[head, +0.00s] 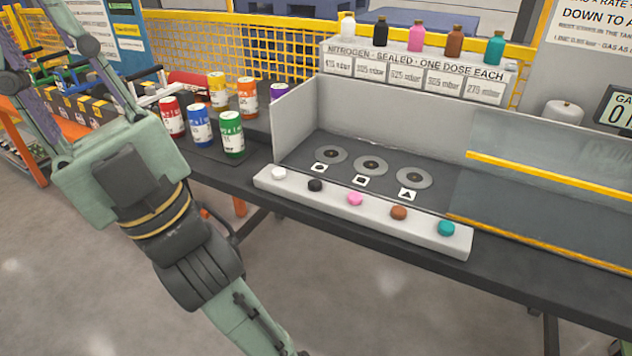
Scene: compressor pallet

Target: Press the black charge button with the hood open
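The black charge button (315,185) sits on a light grey button strip (364,213) along the front edge of the bench. It is second from the left, between a white button (278,173) and a pink one (355,199). A see-through hood panel (560,139) with yellow bars stands at the right. The bay (305,158) behind the black button is uncovered. My gripper is large at the left, well left of the button strip and apart from it. Its fingers run up to the top left; their tips are not clearly visible, so I cannot tell its opening.
Brown (399,212) and teal (446,228) buttons sit further right on the strip. Three round pads (371,166) lie in the bay. Several coloured cans (232,134) stand on the bench left of the bay wall (295,121). Small bottles (416,37) line a back shelf. Floor in front is clear.

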